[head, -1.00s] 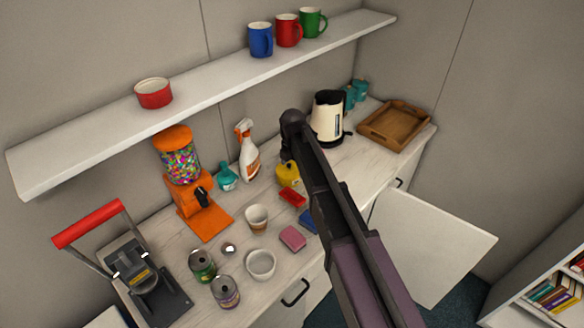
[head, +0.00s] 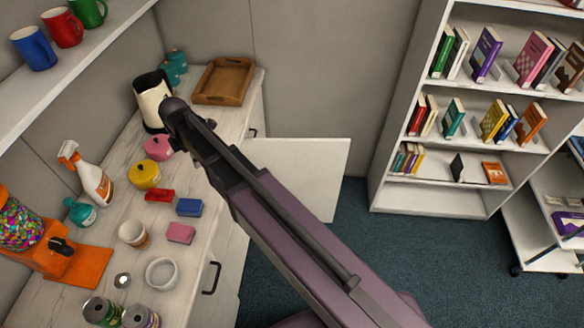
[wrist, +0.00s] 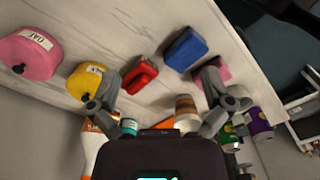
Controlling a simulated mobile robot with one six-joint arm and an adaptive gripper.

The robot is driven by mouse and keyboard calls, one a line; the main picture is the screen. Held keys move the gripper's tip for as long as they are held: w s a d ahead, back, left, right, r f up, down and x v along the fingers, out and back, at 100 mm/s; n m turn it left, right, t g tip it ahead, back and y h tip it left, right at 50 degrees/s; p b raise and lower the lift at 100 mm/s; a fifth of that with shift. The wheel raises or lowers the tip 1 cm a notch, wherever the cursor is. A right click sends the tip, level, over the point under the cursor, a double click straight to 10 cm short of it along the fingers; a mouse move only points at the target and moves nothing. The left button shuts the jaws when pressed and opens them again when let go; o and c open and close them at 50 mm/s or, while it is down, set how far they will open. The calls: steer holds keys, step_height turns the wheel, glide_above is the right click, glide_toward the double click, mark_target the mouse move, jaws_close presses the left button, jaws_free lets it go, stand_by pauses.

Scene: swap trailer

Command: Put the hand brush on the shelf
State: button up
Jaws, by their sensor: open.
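A small red object (head: 159,195), which looks like the hand brush, lies on the counter between the yellow pot and the blue block. It also shows in the wrist view (wrist: 140,75). The white wall shelf (head: 75,85) is at the upper left of the head view, above the counter. My gripper (wrist: 160,88) is open and empty in the wrist view, fingers spread wide, with the red object beyond and between the fingertips.
Blue, red and green mugs (head: 62,28) stand on the shelf. A blue block (head: 190,207), pink sponge (head: 180,232), yellow pot (head: 144,174), spray bottle (head: 92,182) and kettle (head: 153,100) crowd the counter. An open cabinet door (head: 300,165) juts out. A bookcase (head: 440,195) stands right.

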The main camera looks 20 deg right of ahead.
steer(key=s+d+m, duration=0.4)
steer(key=d+m, duration=0.3)
steer(key=d, duration=0.2)
steer(key=s+d+m, duration=0.4)
steer(key=d+m, duration=0.4)
steer(key=d, duration=0.2)
steer(key=s+d+m, duration=0.4)
steer(key=d+m, duration=0.3)
steer(key=d, duration=0.3)
steer(key=shift+s, duration=0.4)
steer(key=shift+a, duration=0.1)
